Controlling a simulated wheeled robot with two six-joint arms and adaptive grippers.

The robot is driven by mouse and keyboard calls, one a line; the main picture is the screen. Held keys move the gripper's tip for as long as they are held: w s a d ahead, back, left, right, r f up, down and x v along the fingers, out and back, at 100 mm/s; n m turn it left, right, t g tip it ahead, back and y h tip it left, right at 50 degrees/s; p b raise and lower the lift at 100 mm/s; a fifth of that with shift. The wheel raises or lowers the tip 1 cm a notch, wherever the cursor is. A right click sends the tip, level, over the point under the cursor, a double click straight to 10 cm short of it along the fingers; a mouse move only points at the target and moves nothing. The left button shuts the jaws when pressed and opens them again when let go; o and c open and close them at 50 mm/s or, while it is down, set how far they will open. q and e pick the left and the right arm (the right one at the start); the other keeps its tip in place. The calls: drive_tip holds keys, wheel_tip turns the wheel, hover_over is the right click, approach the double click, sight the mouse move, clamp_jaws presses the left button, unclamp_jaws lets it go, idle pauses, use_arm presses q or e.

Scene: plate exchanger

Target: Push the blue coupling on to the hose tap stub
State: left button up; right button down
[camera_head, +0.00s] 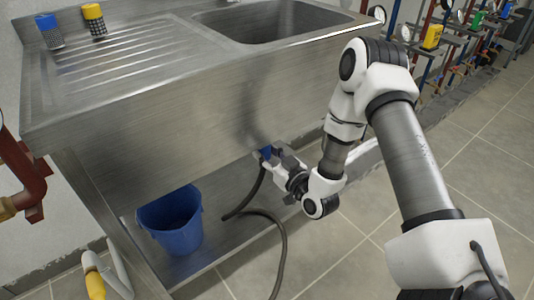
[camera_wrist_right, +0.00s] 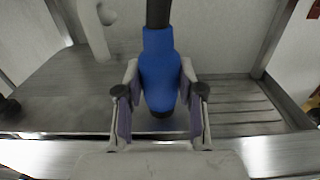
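The blue coupling (camera_head: 266,151) is on the end of a dark hose (camera_head: 256,190) below the front panel of the steel sink unit. In the right wrist view the coupling (camera_wrist_right: 158,68) lies between both fingers of my right gripper (camera_wrist_right: 160,100), with the pads against its sides. The hose (camera_wrist_right: 157,13) runs into one end of it, and a dark opening or tip shows at the other end. In the head view my right gripper (camera_head: 272,160) is partly hidden by its own wrist. I cannot make out the tap stub in either view. My left gripper is out of view.
The steel sink unit (camera_head: 150,125) overhangs the coupling. A blue bucket (camera_head: 172,222) stands on the lower shelf (camera_head: 225,235). A pale curved pipe (camera_wrist_right: 92,30) is at the upper left of the wrist view. Tiled floor (camera_head: 345,250) in front is mostly clear.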

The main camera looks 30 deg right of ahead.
drive_tip(key=shift+f, duration=0.2)
idle(0.6)
drive_tip(key=shift+f+b, duration=0.4)
drive_tip(key=shift+b, duration=0.05)
drive_tip(key=shift+f+b, duration=1.8)
drive_tip(key=shift+f, duration=0.7)
drive_tip(key=shift+f, duration=0.1)
drive_tip(key=shift+f+b, duration=0.7)
drive_tip(key=shift+f, duration=0.2)
